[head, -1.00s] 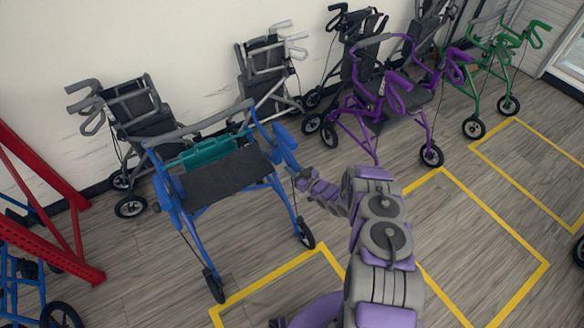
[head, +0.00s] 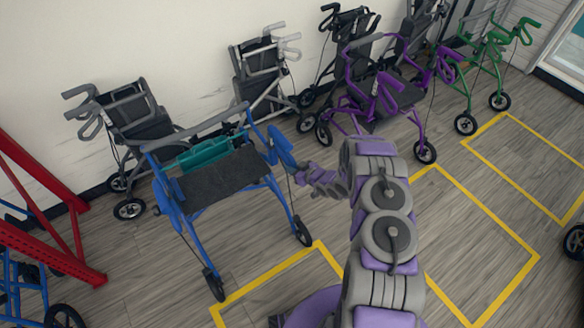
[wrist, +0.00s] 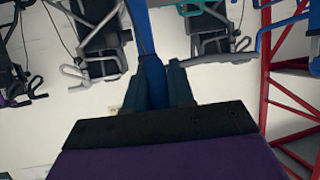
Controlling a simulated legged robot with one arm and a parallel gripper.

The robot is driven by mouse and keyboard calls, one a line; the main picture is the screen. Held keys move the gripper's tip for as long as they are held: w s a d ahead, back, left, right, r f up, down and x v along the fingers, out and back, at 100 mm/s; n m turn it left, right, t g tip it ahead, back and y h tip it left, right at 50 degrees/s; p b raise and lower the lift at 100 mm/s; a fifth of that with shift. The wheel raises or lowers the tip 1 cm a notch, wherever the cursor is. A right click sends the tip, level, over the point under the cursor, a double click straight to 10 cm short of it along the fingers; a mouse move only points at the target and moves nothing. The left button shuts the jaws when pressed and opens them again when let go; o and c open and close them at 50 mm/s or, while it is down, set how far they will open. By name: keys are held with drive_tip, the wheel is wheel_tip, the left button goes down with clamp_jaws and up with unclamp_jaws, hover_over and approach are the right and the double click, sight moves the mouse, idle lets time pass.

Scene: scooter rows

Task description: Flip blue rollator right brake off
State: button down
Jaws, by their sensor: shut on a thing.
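The blue rollator (head: 226,172) stands upright left of centre in the head view, with a dark seat and a teal bag (head: 203,151). Its picture-right blue handle with the brake lever (head: 281,148) is beside my gripper (head: 301,174). In the wrist view my gripper (wrist: 162,82) has its dark fingers closed on either side of a blue bar (wrist: 149,75), which seems to be that brake lever. The fingers and the dark palm hide much of the grasped part. The rollator's other blue handle (head: 170,200) is on the picture's left, apart from me.
Grey rollators (head: 128,120) stand along the white wall, with a purple one (head: 385,95) and a green one (head: 487,60) at the right. A red frame (head: 50,240) is at the far left. Yellow-marked floor (head: 480,235) at the right is mostly clear.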

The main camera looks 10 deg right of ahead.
drive_tip(key=c, duration=1.1)
unclamp_jaws()
drive_tip(key=shift+o, duration=0.2)
drive_tip(key=p+v, duration=0.2)
drive_tip(key=v, duration=1.5)
drive_tip(key=shift+s+d, duration=0.1)
drive_tip(key=shift+d, duration=0.05)
